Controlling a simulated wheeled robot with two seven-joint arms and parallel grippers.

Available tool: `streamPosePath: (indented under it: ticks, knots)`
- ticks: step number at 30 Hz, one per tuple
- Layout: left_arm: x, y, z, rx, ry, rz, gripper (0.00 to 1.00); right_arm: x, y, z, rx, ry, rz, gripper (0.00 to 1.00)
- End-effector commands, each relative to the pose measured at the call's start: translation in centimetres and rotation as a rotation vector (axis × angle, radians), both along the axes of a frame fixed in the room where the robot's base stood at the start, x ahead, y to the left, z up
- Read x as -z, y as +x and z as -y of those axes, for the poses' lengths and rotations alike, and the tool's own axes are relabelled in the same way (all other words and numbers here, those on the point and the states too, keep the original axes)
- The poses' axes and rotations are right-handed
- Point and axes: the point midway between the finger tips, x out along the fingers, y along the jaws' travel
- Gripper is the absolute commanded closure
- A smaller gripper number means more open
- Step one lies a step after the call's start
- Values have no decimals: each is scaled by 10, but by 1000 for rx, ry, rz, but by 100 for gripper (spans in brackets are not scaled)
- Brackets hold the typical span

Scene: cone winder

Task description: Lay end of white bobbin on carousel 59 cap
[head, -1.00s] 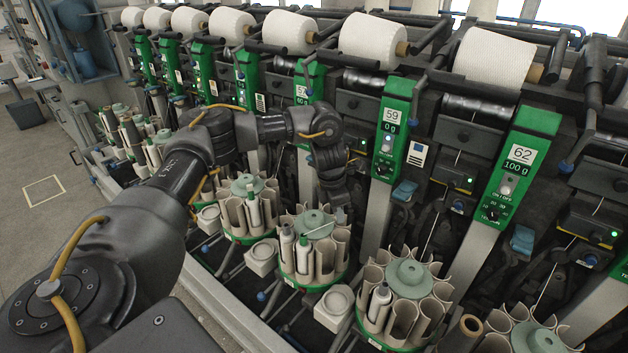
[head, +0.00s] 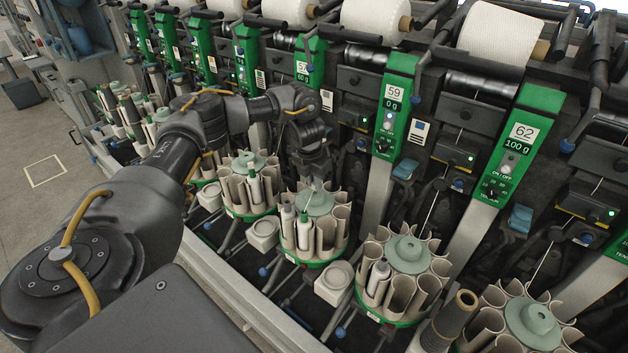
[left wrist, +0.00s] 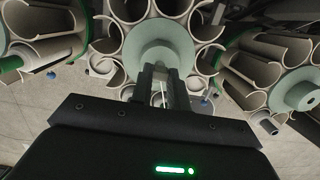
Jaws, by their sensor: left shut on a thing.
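The label 59 (head: 394,92) is on a green panel, whose post runs down between two carousels. The carousel left of that post has a pale green cap (head: 318,205), which also shows in the left wrist view (left wrist: 178,42). My left gripper (head: 315,184) points down just over this cap. In the left wrist view its fingers (left wrist: 162,92) are shut on a thin white yarn end. Whether the yarn touches the cap I cannot tell. My right gripper is not in view.
Another carousel (head: 400,297) stands to the right and one (head: 248,208) to the left. Small pale cups (head: 334,280) sit between them. Thin rods and dark machine parts crowd behind the carousels. Open floor (head: 60,215) lies at the left.

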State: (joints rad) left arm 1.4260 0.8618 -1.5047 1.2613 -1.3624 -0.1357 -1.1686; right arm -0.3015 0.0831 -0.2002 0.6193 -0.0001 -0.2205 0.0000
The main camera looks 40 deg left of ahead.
Motion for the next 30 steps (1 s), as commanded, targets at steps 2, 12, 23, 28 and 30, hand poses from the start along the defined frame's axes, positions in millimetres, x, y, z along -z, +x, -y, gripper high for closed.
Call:
streamPosePath:
  ticks: [2,12,23,28,30]
  knots:
    - [6,0,0,0,0,1,92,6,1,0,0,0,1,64]
    - [4,0,0,1,0,0,92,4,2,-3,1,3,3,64]
    - [10,0,0,1,-1,-1,92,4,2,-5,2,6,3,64]
    - [10,0,0,1,0,-1,92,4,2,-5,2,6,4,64]
    - [10,0,0,1,0,0,92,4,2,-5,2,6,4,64]
